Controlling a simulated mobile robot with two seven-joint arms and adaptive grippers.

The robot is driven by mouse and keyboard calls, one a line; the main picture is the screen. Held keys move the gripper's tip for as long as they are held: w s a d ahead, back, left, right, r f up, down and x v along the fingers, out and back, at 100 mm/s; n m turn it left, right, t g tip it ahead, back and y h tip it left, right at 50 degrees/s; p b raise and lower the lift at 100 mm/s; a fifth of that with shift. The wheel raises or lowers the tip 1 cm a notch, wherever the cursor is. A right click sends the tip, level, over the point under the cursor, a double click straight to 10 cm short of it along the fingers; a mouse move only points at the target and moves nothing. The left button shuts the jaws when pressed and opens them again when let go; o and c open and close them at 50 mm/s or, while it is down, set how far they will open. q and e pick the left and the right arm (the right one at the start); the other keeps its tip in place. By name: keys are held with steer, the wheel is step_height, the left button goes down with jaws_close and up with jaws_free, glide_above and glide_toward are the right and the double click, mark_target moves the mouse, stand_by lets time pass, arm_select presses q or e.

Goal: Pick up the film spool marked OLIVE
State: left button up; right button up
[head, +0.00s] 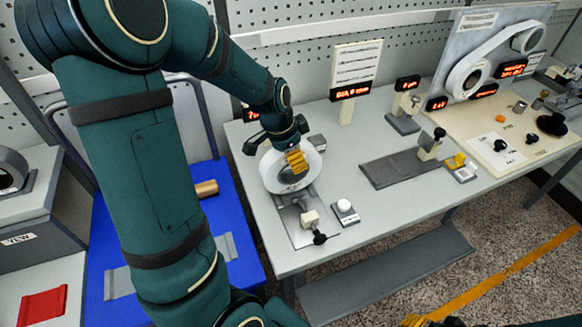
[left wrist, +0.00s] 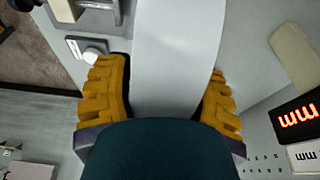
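A white film spool (head: 271,178) with a dark centre stands on edge, tilted, at the left end of the long grey table. Any name on it is unreadable, so I cannot tell whether it is OLIVE. My left gripper (head: 297,160) is at its upper right, with a yellow finger in front of its face. In the left wrist view the yellow fingers of my left gripper (left wrist: 165,92) flank the white band of the spool (left wrist: 172,60), close to both edges. Whether they press on it is unclear. Part of my right gripper shows at the bottom edge of the head view.
A metal plate (head: 305,228) with a small clamp lies in front of the spool, beside a white-knobbed box (head: 345,211). A dark grey rail (head: 395,168) and a winding machine (head: 490,75) are further right.

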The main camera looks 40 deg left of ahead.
arm_select(q)
jaws_close()
steer(key=shift+r, duration=0.1)
